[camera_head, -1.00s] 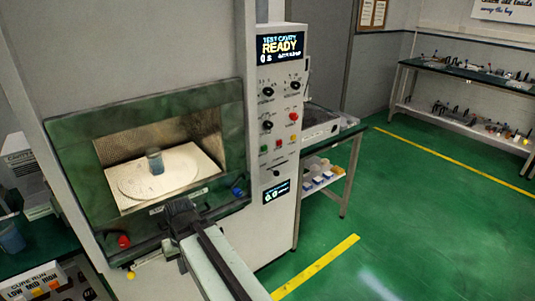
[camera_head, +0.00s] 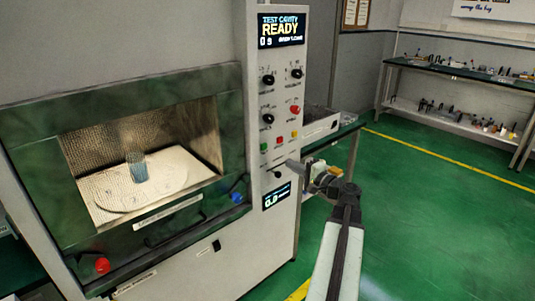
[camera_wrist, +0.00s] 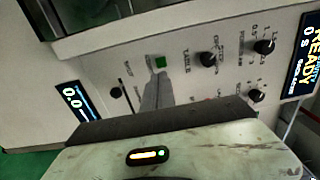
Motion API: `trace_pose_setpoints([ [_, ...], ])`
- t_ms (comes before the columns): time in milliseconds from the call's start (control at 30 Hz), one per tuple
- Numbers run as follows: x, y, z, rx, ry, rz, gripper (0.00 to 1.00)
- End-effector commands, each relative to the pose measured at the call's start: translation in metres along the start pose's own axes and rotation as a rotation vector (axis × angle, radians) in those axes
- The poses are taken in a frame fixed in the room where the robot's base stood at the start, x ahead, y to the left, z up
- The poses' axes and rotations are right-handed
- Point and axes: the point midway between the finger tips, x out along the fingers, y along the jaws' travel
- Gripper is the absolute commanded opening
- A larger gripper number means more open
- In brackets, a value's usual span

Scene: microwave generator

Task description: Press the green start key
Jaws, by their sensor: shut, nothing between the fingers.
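The green start key (camera_head: 264,147) is a small square at the left of a row of keys on the white control panel (camera_head: 284,60). It also shows in the wrist view (camera_wrist: 160,62), uncovered. My gripper (camera_head: 291,163) is shut and empty, in front of the panel, right of and a little below the green key in the head view. In the wrist view its closed fingers (camera_wrist: 157,82) point toward the key, with the tips just below it. I cannot tell the gap between tips and panel.
A red key (camera_head: 279,141) and a yellow key (camera_head: 294,134) sit right of the green one. Knobs and a red button (camera_head: 295,109) are above. The display (camera_head: 281,29) reads READY. The cavity at left holds a blue beaker (camera_head: 137,167) on a plate.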

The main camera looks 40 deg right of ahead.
Motion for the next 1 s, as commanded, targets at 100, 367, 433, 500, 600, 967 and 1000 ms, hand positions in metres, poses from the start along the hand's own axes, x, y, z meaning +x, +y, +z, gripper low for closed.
trace_pose_setpoints([
  [100,-0.003,0.0,-0.004,-0.001,0.006,0.001,0.0],
  [367,0.025,0.0,-0.009,-0.001,0.01,0.002,0.0],
  [433,0.041,0.0,-0.01,-0.001,0.011,0.002,0.0],
  [500,0.056,0.001,-0.011,-0.001,0.011,0.002,0.0],
  [600,0.078,0.001,-0.011,-0.001,0.012,0.002,0.0],
  [967,0.129,0.001,-0.011,-0.001,0.014,0.002,0.0],
  [1000,0.131,0.001,-0.011,-0.001,0.014,0.002,0.0],
])
